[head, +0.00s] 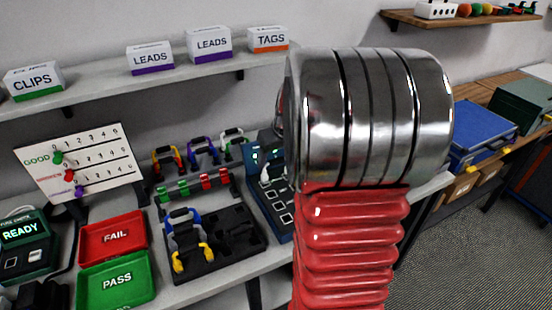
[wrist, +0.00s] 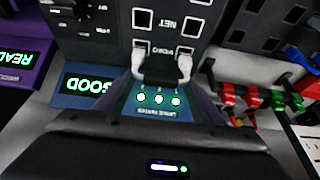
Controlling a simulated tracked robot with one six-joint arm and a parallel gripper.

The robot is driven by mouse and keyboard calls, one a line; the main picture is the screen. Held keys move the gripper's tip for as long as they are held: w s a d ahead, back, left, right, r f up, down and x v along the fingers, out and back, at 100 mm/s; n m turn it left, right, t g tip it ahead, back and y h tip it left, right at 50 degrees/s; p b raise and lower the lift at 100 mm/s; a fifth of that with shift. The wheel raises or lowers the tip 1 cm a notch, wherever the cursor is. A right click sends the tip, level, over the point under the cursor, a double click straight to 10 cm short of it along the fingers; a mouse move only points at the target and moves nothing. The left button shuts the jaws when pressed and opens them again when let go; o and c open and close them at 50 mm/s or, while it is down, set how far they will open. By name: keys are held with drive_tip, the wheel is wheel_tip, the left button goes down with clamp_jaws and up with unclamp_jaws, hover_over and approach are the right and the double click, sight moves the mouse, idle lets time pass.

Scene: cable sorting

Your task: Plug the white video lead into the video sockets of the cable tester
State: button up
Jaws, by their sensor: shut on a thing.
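The cable tester (head: 262,150) stands on the bench, partly behind my arm in the head view. In the wrist view its panel (wrist: 125,22) is upside down, with socket rows marked NET and VIDEO. The white video lead's two white plugs (wrist: 184,67) are at the pair of VIDEO sockets and look seated in them. My gripper (wrist: 165,80) is shut on the lead between the plugs; its fingertips are hard to tell from the dark part there. The tester's screen (wrist: 88,86) reads GOOD and three green lights (wrist: 159,98) are lit.
A black foam tray (head: 232,252) holding blue and yellow leads lies left of the tester. Several leads stand behind it, near a red and green clip rail (head: 205,183). FAIL (head: 113,238) and PASS (head: 116,280) trays lie further left. A shelf (head: 130,82) overhangs the bench.

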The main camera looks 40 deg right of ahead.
drive_tip(key=shift+f, duration=0.15)
idle(0.5)
drive_tip(key=o, duration=1.1)
drive_tip(key=shift+o, duration=0.8)
drive_tip(key=shift+o, duration=1.4)
drive_tip(key=shift+r, duration=4.05)
